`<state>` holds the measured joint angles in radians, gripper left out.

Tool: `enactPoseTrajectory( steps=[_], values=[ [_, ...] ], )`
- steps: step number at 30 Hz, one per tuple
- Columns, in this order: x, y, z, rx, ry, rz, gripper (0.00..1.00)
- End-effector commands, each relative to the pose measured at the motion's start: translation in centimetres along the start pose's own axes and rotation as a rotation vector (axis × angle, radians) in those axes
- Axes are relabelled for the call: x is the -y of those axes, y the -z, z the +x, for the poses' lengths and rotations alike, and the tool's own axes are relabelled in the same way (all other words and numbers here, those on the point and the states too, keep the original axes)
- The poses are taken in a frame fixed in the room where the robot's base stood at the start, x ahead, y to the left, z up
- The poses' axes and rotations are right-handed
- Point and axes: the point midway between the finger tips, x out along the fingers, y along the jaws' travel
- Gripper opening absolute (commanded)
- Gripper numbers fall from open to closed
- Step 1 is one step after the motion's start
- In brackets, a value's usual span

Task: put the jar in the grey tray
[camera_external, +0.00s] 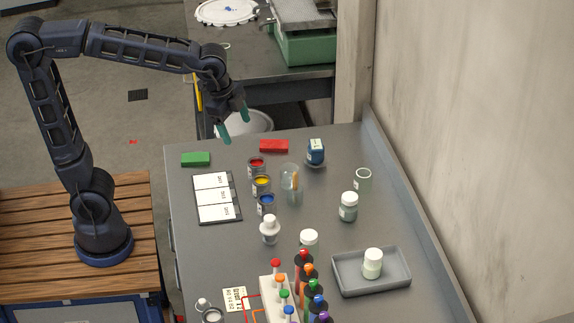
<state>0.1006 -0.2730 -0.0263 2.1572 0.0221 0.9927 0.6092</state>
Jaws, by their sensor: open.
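The grey tray (343,281) lies at the right of the grey table, near the wall side. A pale jar with a white lid (372,263) stands upright inside it. Another white-lidded jar with a grey-green body (348,207) stands upright on the table behind the tray. A third white-lidded jar (308,239) stands left of the tray, its lower part hidden by bottles. The picture does not settle which one is the task's jar. My gripper (235,122) is open and empty, above the table's far left end, well away from the jars and tray.
Colour-topped bottles and a rack (275,290) crowd the near edge. A white bottle (270,231), paint cans (262,185), clear glassware (290,178), an open pale cup (362,180) and a blue container (316,152) stand mid-table. A raised edge runs along the right.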

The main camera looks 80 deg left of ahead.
Motion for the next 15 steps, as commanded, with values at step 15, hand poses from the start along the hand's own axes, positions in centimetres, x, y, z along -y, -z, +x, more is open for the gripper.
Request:
enactPoseTrajectory(
  steps=[15],
  values=[
    [-7.0,-14.2,-1.6,-0.091,0.051,-0.547,0.75]
  ],
)
